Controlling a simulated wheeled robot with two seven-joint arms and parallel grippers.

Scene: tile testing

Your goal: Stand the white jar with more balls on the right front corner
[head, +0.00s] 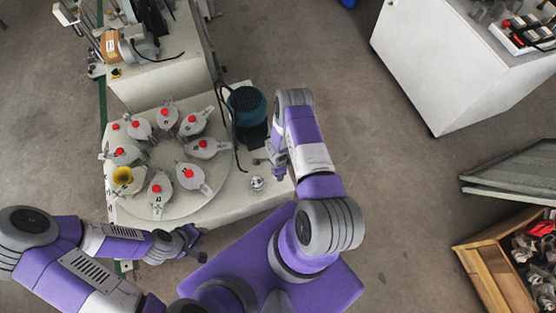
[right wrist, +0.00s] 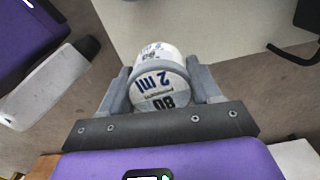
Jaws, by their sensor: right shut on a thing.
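My right gripper (head: 268,160) is over the right part of the pale table. In the right wrist view, its two fingers are shut on a white jar (right wrist: 165,85) with dark blue writing that seems to read "2 ml" and "80". No balls show inside it. In the head view, a small round pale thing with dark marks (head: 256,183) shows just below this gripper; I cannot tell whether it is the same jar. My left gripper (head: 196,242) looks open and empty at the table's front edge.
A round disc (head: 165,165) on the table (head: 235,203) carries several grey jars with red knobs, one showing yellow (head: 123,176). A dark teal motor (head: 248,105) with a black cable stands behind. A wooden crate (head: 485,280) is at the lower right.

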